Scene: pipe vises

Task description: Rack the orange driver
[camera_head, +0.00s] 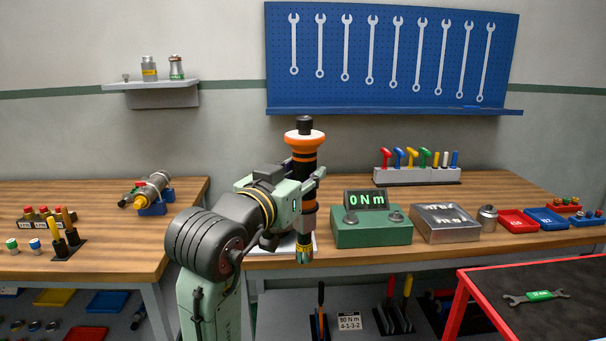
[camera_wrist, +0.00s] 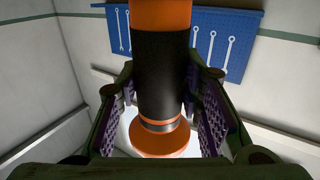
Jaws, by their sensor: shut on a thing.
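The orange driver (camera_head: 304,138) is a thick black and orange cylinder with a wide orange collar near its top. It stands upright in the air above the bench's front edge. My gripper (camera_head: 307,180) is shut around its middle. In the wrist view the driver's black grip (camera_wrist: 160,75) runs between the two purple-padded fingers, with an orange disc (camera_wrist: 165,143) below. A white block rack (camera_head: 415,175) with several coloured T-handle tools stands at the back of the right bench. I cannot tell which holder belongs to the driver.
A green torque tester (camera_head: 371,232) reading 0 Nm and a grey metal box (camera_head: 444,223) stand right of the driver. Upright tools (camera_head: 397,315) stand on the lower shelf. A red-edged cart (camera_head: 535,315) is at the front right. A blue wrench board (camera_head: 390,60) hangs behind.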

